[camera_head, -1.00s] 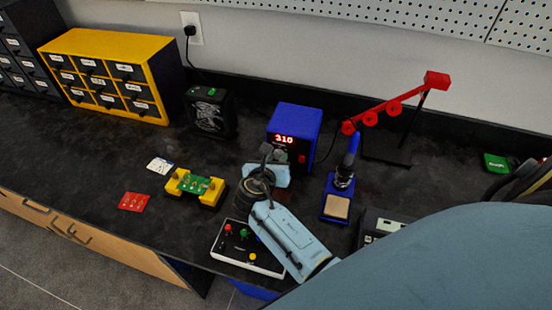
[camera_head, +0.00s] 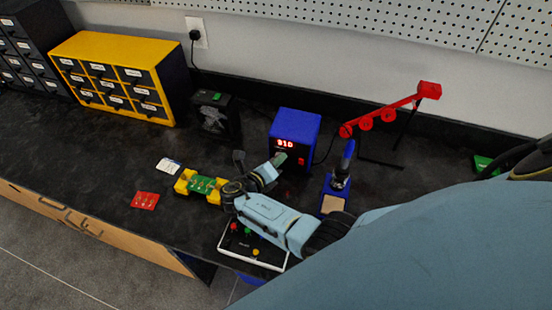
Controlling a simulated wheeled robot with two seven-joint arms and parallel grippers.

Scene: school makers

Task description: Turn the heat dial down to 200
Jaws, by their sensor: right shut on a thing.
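The blue soldering station (camera_head: 295,126) stands at the middle back of the dark bench. Its red lit display (camera_head: 286,143) seems to read 310, though the first digit is hard to make out. A red switch (camera_head: 301,161) shows at the lower right of its front. My right gripper (camera_head: 279,160) is at the lower left of the station's front, shut on the heat dial. The dial itself is hidden behind the fingers. My left gripper is out of view.
The soldering iron stands in its blue holder (camera_head: 328,186) just right of the station. A yellow board holder (camera_head: 183,183) with a green circuit board is at left. A white-edged button box (camera_head: 280,265) lies under my right arm. A red-armed stand (camera_head: 380,112) is behind.

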